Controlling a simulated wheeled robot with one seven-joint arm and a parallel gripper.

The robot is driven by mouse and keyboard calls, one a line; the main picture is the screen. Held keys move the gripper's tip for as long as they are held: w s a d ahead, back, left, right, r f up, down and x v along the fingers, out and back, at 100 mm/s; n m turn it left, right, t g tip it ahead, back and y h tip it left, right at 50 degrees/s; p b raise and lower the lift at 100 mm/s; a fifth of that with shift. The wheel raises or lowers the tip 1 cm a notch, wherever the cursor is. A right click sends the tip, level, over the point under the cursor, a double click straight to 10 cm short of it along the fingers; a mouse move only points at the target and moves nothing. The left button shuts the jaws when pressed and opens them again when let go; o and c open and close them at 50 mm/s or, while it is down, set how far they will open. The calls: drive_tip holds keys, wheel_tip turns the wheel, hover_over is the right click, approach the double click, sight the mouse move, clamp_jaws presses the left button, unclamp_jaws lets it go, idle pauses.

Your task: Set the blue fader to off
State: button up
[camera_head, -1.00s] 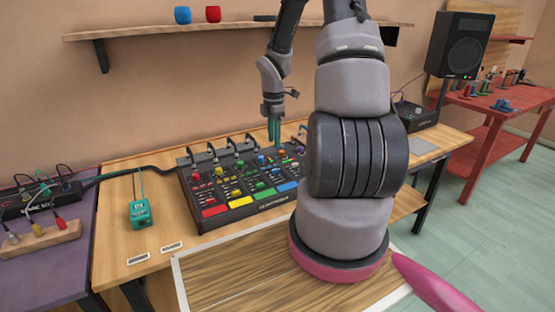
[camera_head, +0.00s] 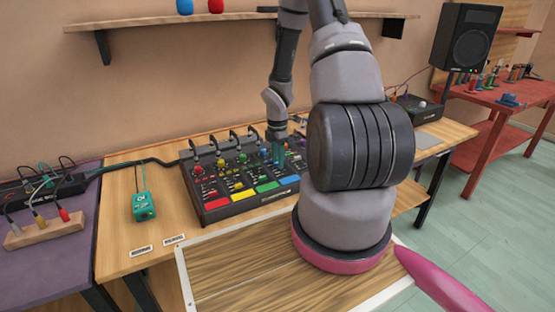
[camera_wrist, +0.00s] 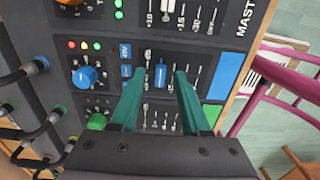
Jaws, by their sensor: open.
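The black mixer (camera_head: 228,205) stands on the wooden bench with coloured knobs and pads. In the wrist view, the blue fader (camera_wrist: 160,75) is a small blue cap on a slot in the strip with the blue knob (camera_wrist: 85,77) and blue pad (camera_wrist: 228,65). My gripper (camera_wrist: 160,88) is open, with one green finger on each side of the blue fader; I cannot tell whether either finger touches it. In the head view, my gripper (camera_head: 279,154) is low over the mixer's right part, and the fader there is too small to make out.
Cables (camera_wrist: 30,72) plug in along the mixer's back edge. A green cable tester (camera_head: 143,206) lies left of the mixer. A patch box (camera_head: 40,190) is on the purple table at left. A speaker (camera_head: 467,42) and red table (camera_head: 500,105) are at right.

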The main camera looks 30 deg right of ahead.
clamp_jaws()
idle(1.4)
